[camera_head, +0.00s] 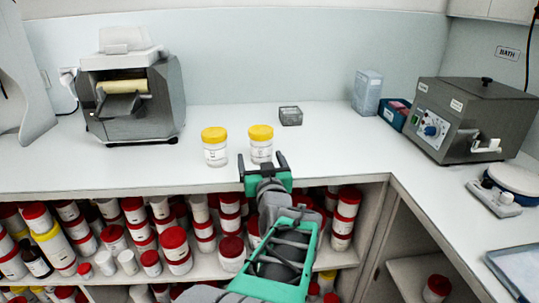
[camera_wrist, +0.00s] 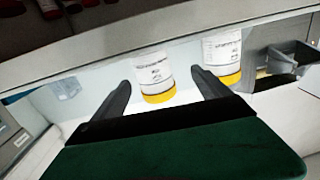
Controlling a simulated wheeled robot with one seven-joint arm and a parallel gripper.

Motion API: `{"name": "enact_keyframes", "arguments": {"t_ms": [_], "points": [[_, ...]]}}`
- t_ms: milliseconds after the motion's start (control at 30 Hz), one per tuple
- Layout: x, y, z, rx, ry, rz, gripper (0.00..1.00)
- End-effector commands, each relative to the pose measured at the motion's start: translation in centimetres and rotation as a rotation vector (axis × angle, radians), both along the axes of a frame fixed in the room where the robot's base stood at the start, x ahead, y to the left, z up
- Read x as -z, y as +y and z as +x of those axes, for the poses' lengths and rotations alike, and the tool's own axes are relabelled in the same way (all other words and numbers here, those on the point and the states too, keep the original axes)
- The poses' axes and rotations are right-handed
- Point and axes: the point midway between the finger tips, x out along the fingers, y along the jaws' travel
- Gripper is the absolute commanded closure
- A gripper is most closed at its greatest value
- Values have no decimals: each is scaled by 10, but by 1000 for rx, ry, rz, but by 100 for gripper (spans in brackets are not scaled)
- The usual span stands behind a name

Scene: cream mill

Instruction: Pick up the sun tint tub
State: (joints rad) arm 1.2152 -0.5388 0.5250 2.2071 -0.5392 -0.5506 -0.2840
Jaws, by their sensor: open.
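Two white tubs with yellow lids stand upright on the counter, a left tub (camera_head: 214,147) and a right tub (camera_head: 260,145). Their labels are too small to read, so I cannot tell which is the sun tint tub. My gripper (camera_head: 262,161) is open and empty, just in front of the right tub. The wrist view is upside down. There the right tub (camera_wrist: 154,73) shows between and beyond my fingers (camera_wrist: 160,80), and the left tub (camera_wrist: 222,55) is off to the right side. Neither tub is held.
A grey mill (camera_head: 130,95) stands at the left on the counter (camera_head: 330,150). A small grey box (camera_head: 290,116) is behind the right tub. A grey bath unit (camera_head: 465,120) stands at the right. Shelves below the counter hold many red-lidded tubs (camera_head: 175,245). Counter right of the tubs is clear.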

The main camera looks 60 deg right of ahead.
Motion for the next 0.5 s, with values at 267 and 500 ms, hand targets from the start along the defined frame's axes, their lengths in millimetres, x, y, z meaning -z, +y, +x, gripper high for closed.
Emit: {"name": "enact_keyframes", "arguments": {"t_ms": [267,500], "points": [[-2,-30,19,14,15,-16,14],[-5,-60,46,15,14,-16,14]]}}
